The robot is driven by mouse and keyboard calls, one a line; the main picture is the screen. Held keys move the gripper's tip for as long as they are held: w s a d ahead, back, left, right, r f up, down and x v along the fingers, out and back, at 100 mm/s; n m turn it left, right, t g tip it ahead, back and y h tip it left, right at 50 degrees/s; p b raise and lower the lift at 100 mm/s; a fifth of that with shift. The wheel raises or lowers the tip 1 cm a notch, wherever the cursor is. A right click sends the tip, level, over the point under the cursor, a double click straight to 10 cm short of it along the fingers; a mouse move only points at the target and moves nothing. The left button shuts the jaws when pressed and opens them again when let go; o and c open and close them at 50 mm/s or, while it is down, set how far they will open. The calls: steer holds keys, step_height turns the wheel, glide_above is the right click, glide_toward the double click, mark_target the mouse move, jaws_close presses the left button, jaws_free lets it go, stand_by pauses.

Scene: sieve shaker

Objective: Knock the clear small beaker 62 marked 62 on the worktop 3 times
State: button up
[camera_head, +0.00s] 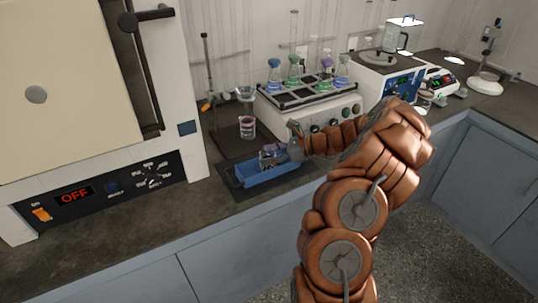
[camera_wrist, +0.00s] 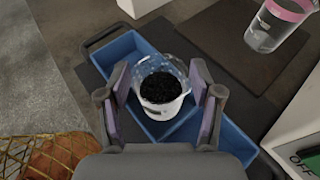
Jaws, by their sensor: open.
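A clear beaker (camera_wrist: 162,84) with dark granular contents and a pale band stands in a blue tray (camera_wrist: 111,45). I cannot read a 62 on it in either view. My gripper (camera_wrist: 160,90) is open, with one finger on each side of the beaker and small gaps visible. In the head view, my gripper (camera_head: 296,146) is over the right part of the blue tray (camera_head: 262,178), where clear glassware (camera_head: 267,156) shows beside it. The gripper partly hides the tray's contents there.
A pink-banded clear vessel (camera_head: 247,128) stands on a dark base plate behind the tray; it also shows in the wrist view (camera_wrist: 273,27). A shaker with several flasks (camera_head: 308,98) is behind my gripper. A large oven (camera_head: 90,100) stands left. Bare worktop (camera_head: 150,213) lies left of the tray.

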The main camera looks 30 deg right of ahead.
steer(key=shift+f, duration=0.2)
stand_by(0.3)
steer(key=shift+f, duration=0.3)
steer(key=c, duration=0.8)
steer(key=shift+r, duration=0.15)
steer(key=shift+c, duration=1)
step_height(320, 180, up, 3)
steer(key=p, duration=0.2)
steer(key=shift+p, duration=0.4)
